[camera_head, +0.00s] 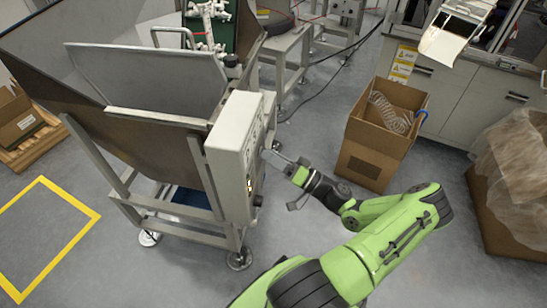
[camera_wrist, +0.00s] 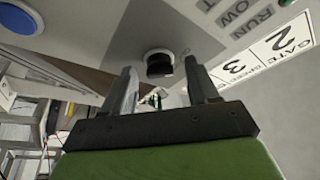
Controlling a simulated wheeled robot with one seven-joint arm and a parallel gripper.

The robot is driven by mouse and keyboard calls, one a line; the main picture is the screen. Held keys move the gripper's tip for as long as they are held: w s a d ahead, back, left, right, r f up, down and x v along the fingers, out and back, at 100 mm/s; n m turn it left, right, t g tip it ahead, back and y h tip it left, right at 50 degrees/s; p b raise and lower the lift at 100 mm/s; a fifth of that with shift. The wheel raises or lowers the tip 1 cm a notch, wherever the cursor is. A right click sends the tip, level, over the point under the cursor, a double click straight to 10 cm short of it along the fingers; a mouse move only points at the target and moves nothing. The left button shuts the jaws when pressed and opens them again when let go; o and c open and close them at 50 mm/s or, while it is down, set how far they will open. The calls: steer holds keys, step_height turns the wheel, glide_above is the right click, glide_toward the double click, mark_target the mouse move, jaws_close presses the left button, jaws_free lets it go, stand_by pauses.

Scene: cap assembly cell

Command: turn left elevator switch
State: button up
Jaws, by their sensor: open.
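The pale control box (camera_head: 236,140) is fixed to the side of the metal hopper machine in the head view. My gripper (camera_head: 273,152) is at its right-hand face, with jaws open. In the wrist view, a black rotary switch (camera_wrist: 159,65) with a pale collar stands out from the panel, between and just beyond the fingertips of my open gripper (camera_wrist: 159,68). I cannot tell whether a finger touches it. The frames do not show clearly which is the left elevator switch.
Panel lettering (camera_wrist: 245,22) and a white label with numbers (camera_wrist: 275,50) are right of the switch. The hopper (camera_head: 150,130) stands left of my arm. An open cardboard box (camera_head: 370,163) stands close behind my forearm.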

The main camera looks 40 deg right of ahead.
steer(key=c, duration=1)
steer(key=shift+c, duration=0.2)
steer(key=shift+r+m+p, duration=0.15)
steer(key=shift+m+p, duration=0.35)
steer(key=shift+p, duration=0.05)
steer(key=shift+r+m+g+h+p, duration=0.25)
steer(key=shift+m+g+p, duration=0.75)
steer(key=shift+m+p, duration=1.5)
steer(key=shift+m+g+h+p, duration=0.35)
steer(key=shift+m+g+p, duration=0.65)
steer(key=shift+m+p, duration=1.5)
steer(key=shift+r+m+g+h+p, duration=0.25)
steer(key=shift+m+g+p, duration=0.75)
steer(key=shift+m+p, duration=1.5)
steer(key=shift+f+m+b, duration=0.1)
steer(key=shift+m+b, duration=0.45)
steer(key=shift+m, duration=0.05)
steer(key=o, duration=1)
